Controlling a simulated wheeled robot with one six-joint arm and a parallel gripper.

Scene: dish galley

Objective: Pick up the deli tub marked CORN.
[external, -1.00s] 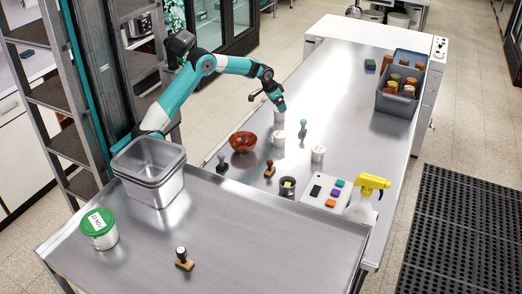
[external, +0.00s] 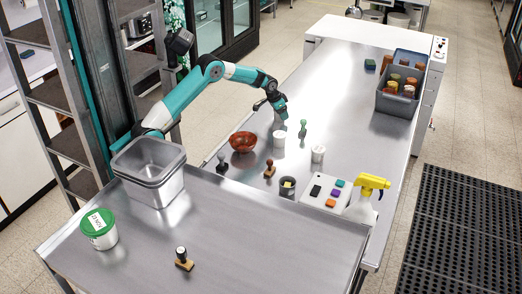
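A tub with a green lid (external: 99,229) stands upright on the near steel counter at the left. Its label carries dark writing too small for me to read surely. A white tub (external: 278,139) stands on the far steel table near its left edge, and another white tub (external: 317,154) stands to its right. No writing on these can be read. My gripper (external: 280,112) points down at a pale tub (external: 278,122) just behind the first white one, whose upper part it hides. Whether the fingers are open or closed on it cannot be made out.
A red-brown bowl (external: 242,141) sits left of the tubs. A green stamp (external: 302,129) stands close right of my gripper. A grey bin (external: 398,99) stands far right.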

